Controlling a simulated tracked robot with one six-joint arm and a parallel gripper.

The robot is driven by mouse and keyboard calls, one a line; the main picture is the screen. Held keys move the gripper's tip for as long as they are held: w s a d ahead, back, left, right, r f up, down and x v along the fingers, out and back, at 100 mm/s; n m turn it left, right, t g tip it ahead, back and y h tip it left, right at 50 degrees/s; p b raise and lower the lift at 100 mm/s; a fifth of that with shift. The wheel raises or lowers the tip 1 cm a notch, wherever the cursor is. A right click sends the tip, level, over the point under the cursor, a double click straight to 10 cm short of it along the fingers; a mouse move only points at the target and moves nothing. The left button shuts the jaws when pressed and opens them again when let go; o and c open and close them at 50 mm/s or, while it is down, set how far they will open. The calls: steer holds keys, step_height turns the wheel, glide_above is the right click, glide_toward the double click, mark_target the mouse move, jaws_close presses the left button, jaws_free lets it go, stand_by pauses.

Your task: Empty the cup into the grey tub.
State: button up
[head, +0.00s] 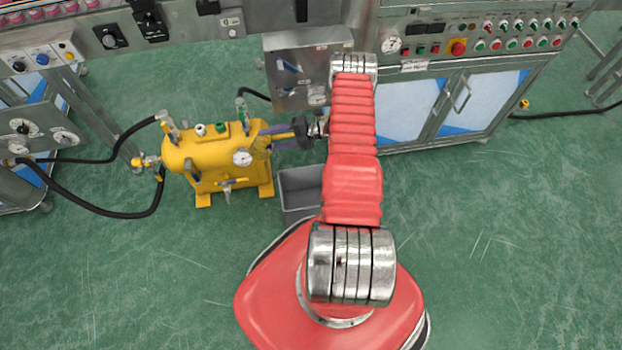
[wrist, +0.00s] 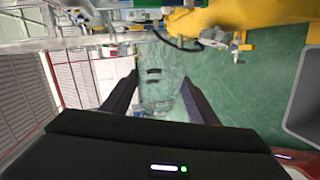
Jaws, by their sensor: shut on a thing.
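My gripper (head: 276,137) points left in the head view, in front of the yellow tank and above the tub's far side in the picture. In the wrist view its two dark fingers (wrist: 158,92) are shut on a clear cup (wrist: 157,100). Two short dark marks show in or on the cup; I cannot tell what it holds. The cup is hard to make out in the head view. The grey tub (head: 294,179) stands on the floor, partly hidden by my red arm. Its rim also shows at the right edge of the wrist view (wrist: 291,128).
A yellow tank (head: 208,158) with gauge and valves stands left of the tub. Black hoses (head: 120,214) run from it to a metal frame at left. A machine with steel cabinets (head: 470,100) stands behind. Green floor at the right is clear.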

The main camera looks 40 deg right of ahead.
steer(key=s+d+f, duration=0.3)
steer(key=s+f, duration=0.4)
steer(key=f, duration=0.3)
steer(key=s+d+f+h, duration=0.1)
steer(key=s+d+f, duration=0.2)
steer(key=s+f, duration=0.3)
step_height(320, 180, down, 5)
steer(key=shift+s, duration=0.4)
steer(key=shift+r+h, duration=0.15)
steer(key=shift+h, duration=0.25)
steer(key=s+a+r+n+t+h, duration=0.1)
steer(key=a+r+n+t+h, duration=0.2)
steer(key=r+n+h, duration=0.4)
steer(key=shift+n+h, duration=1.2)
steer(key=shift+n, duration=0.6)
stand_by(0.8)
